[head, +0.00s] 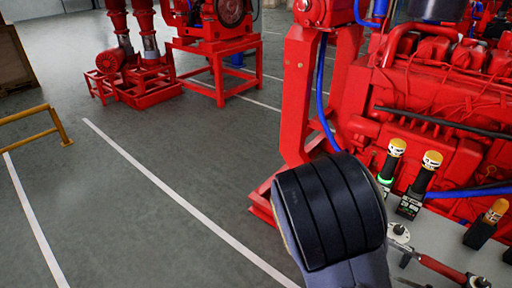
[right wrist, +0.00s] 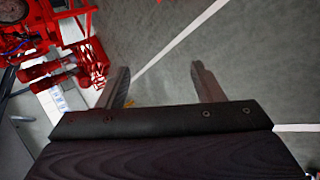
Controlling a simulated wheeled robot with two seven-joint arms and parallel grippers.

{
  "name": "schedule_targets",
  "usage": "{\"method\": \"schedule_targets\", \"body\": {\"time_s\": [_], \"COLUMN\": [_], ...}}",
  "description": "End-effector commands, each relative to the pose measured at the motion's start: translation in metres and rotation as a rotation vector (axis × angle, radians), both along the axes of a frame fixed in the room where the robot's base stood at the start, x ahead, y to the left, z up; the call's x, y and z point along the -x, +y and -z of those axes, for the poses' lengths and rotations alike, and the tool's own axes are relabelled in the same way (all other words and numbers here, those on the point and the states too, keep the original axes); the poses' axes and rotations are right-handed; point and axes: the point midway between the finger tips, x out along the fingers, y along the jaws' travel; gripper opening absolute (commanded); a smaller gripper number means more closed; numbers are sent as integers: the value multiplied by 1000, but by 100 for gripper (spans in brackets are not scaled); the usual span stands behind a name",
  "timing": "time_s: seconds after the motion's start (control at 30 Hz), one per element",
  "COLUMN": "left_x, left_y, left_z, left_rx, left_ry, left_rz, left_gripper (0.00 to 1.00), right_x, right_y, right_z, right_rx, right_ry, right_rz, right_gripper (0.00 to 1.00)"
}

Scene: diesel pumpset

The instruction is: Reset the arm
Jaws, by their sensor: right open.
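My right gripper (right wrist: 160,70) shows in the right wrist view with its two fingers spread wide apart. In the head view a grey and black link of my arm stands in the lower middle, in front of the red pumpset (head: 440,110). The gripper itself is not visible in the head view. My left arm and gripper are in neither view.
Several yellow-topped black devices, one of them (head: 428,172) near the pumpset, stand at the right by a grey work surface with a red-handled tool (head: 442,268). Red pumps (head: 140,70) and a yellow rail (head: 35,120) stand farther off. The floor (head: 150,220) at left is clear.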

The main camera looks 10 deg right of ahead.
Motion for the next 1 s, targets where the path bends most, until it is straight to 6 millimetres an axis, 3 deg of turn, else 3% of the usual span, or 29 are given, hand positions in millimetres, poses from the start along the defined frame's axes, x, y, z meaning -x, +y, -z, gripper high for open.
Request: {"method": "schedule_targets", "body": {"time_s": [0.17,0.37,0.47,0.7,0.83,1.0], "left_x": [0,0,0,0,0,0], "left_y": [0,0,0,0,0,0], "left_z": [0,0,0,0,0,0], "left_rx": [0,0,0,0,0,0], "left_ry": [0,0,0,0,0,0], "left_rz": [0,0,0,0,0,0], "left_gripper": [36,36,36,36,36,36], "right_x": [10,49,72,137,177,213], "right_y": [-7,-14,-13,-12,-11,-7], "right_z": [4,-3,-21,-85,-113,-129], "right_rx": [-120,-536,-748,-1138,-1253,-1311], "right_ry": [51,228,316,466,504,518], "right_rz": [111,472,645,961,1094,1217], "right_gripper": [61,61,61,61,61,61]}}
